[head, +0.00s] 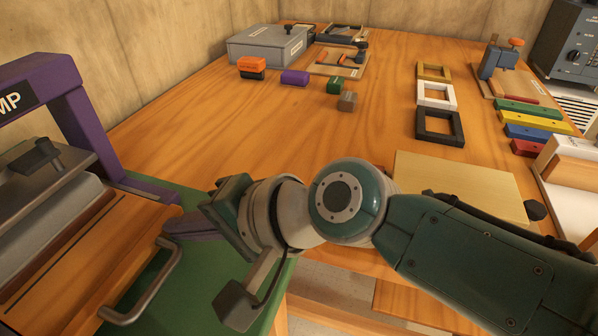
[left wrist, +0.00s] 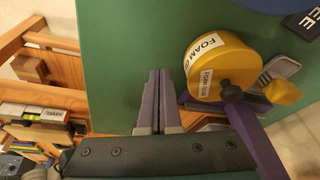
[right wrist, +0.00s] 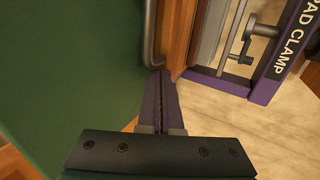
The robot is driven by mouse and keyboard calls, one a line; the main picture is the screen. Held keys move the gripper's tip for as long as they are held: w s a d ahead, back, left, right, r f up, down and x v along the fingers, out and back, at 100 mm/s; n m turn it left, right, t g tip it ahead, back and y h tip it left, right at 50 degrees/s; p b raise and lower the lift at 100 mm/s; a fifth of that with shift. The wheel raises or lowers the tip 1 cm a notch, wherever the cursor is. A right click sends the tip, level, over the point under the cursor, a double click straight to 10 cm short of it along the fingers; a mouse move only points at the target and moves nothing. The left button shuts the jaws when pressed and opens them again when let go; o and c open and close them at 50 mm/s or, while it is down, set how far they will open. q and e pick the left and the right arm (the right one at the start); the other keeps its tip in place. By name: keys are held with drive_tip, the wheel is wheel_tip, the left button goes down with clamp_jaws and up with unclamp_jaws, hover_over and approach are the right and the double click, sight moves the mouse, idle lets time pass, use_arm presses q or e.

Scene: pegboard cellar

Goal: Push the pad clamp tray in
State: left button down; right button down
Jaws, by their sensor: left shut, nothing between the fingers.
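The pad clamp (head: 75,105) is a purple frame at the left of the head view; its lettered bar (right wrist: 298,40) shows in the right wrist view. Its wooden tray (head: 85,262) sticks out from the frame, with a grey bar handle (head: 145,285) on its front. My right gripper (head: 178,229) is beside the far end of this handle. In the right wrist view its fingers (right wrist: 160,75) are together and empty, close to the handle (right wrist: 149,35) and tray edge; contact is unclear. My left gripper (left wrist: 158,75) is shut and empty over the green surface, outside the head view.
A yellow foam glue container (left wrist: 230,70) stands close to the right of my left gripper. In the head view, the wooden bench (head: 210,130) holds a grey box (head: 268,45), coloured blocks, frames (head: 440,127) and bars. Green surface (head: 195,285) lies bare before the tray.

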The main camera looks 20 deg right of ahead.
drive_tip(key=shift+w+a+f+b, duration=0.1)
drive_tip(key=shift+w+a+b, duration=0.15)
drive_tip(key=shift+w+a, duration=0.3)
drive_tip(key=shift+w+a+b, duration=0.2)
drive_tip(key=shift+w+a, duration=0.1)
drive_tip(key=shift+a, duration=0.35)
drive_tip(key=shift+s, duration=0.1)
